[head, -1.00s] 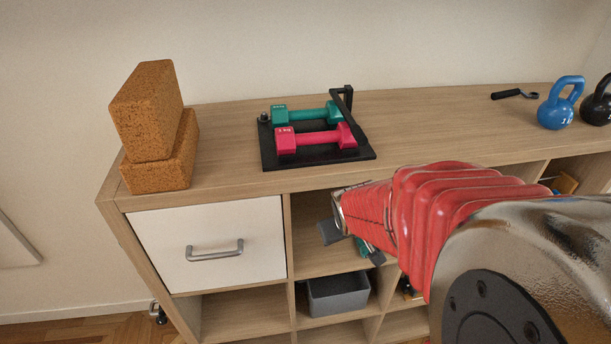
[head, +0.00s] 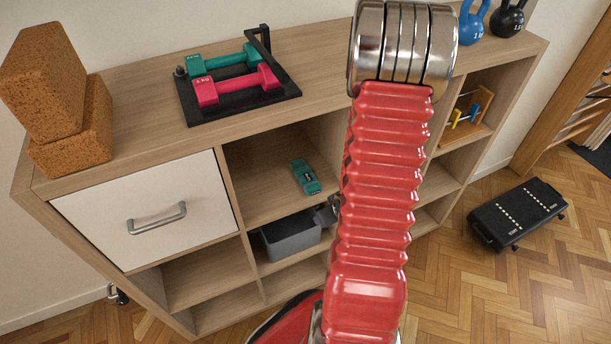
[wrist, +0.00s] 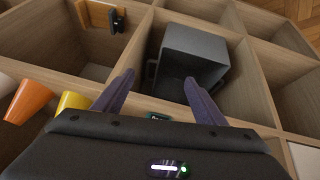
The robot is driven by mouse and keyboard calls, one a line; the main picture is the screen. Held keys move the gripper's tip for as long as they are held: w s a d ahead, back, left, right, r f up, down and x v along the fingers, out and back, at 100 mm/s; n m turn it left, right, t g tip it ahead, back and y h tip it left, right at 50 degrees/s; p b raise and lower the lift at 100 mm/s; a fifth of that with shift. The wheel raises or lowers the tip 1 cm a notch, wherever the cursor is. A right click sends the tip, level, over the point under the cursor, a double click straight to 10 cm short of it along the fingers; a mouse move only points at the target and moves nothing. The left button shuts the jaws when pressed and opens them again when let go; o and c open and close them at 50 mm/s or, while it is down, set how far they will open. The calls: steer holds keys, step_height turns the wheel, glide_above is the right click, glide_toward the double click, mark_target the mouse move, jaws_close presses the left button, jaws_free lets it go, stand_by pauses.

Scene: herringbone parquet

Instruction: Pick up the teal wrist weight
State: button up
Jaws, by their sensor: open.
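The teal wrist weight (head: 306,176) lies on the shelf floor of the open upper middle compartment, right of the white drawer, in the head view. In the wrist view only a small teal piece (wrist: 158,117) shows between the finger bases; my gripper's body hides the rest. My gripper (wrist: 160,78) is open and empty, its two dark fingers apart and pointing toward the grey bin. In the head view my red arm hides most of the gripper, which is low by the compartment's right side.
A grey bin (head: 291,236) sits in the compartment below. Pink and teal dumbbells rest on a black rack (head: 285,95) on top, beside cork blocks (head: 70,140). Orange (wrist: 32,100) and yellow (wrist: 73,101) cups show at the wrist view's left. A black step platform (head: 518,213) stands on the floor.

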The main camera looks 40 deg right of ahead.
steer(key=s+f+m+t, duration=0.1)
steer(key=s+f, duration=0.3)
steer(key=f, duration=0.3)
steer(key=t+h, duration=0.2)
steer(key=t, duration=0.7)
glide_toward(306, 176)
steer(key=s, duration=0.3)
steer(key=shift+w+f, duration=0.2)
steer(key=shift+f, duration=0.3)
steer(key=shift+w, duration=0.1)
steer(key=shift+x, duration=4.25)
steer(key=shift+x, duration=2.6)
steer(key=shift+a+r, duration=0.1)
steer(key=shift+r, duration=0.05)
